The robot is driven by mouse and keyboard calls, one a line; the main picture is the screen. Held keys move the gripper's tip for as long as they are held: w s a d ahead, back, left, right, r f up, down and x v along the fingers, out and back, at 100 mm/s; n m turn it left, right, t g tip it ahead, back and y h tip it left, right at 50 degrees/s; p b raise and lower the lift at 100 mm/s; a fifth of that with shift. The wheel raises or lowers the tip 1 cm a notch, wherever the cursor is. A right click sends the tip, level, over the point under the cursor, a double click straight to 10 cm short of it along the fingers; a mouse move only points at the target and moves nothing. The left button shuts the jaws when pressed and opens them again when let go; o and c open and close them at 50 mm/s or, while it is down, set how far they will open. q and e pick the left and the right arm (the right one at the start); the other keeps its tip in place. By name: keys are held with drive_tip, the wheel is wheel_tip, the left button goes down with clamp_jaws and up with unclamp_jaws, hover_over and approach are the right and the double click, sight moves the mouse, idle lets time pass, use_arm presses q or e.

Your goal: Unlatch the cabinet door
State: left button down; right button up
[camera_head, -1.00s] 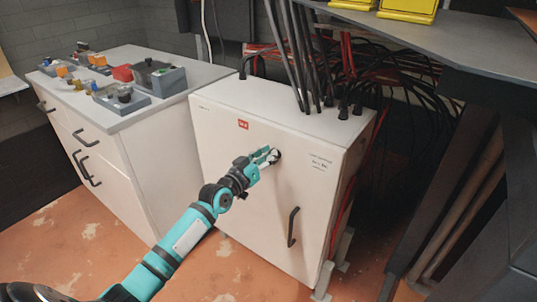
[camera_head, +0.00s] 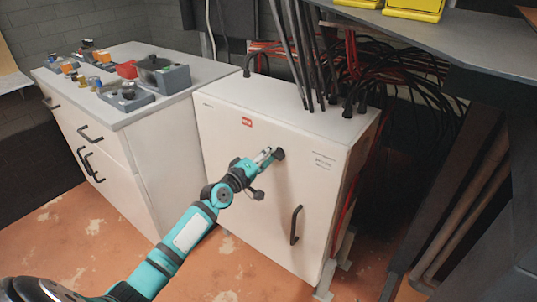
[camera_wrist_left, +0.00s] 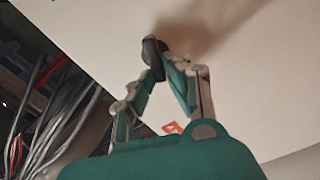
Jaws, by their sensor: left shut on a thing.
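The cabinet (camera_head: 235,150) is a white box with a closed front door. A small black latch knob (camera_head: 279,154) sits on the upper part of the door; it also shows in the left wrist view (camera_wrist_left: 152,58). My left gripper (camera_head: 269,156) reaches the door from the left and is shut on the latch knob. In the left wrist view, the fingertips (camera_wrist_left: 166,60) come together at the knob and partly cover it. A black door handle (camera_head: 295,225) is lower on the door, to the right and clear of the gripper. My right gripper is not in view.
A white drawer unit (camera_head: 150,150) with tools and boxes on top stands left of the cabinet. Black cables (camera_head: 300,60) rise from the cabinet's top. A dark table (camera_head: 470,50) is at the right. The floor in front (camera_head: 235,270) is open.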

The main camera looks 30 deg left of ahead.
use_arm(q)
drive_tip(key=n, duration=0.4)
drive_tip(key=shift+f, duration=0.3)
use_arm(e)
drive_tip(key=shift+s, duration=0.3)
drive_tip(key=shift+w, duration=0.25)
use_arm(q)
drive_tip(key=c, duration=1.3)
unclamp_jaws()
drive_tip(key=shift+a, duration=0.1)
drive_tip(key=shift+c, duration=0.2)
drive_tip(key=s+a, duration=0.1)
drive_tip(key=s, duration=1.1)
drive_tip(key=shift+a, duration=0.3)
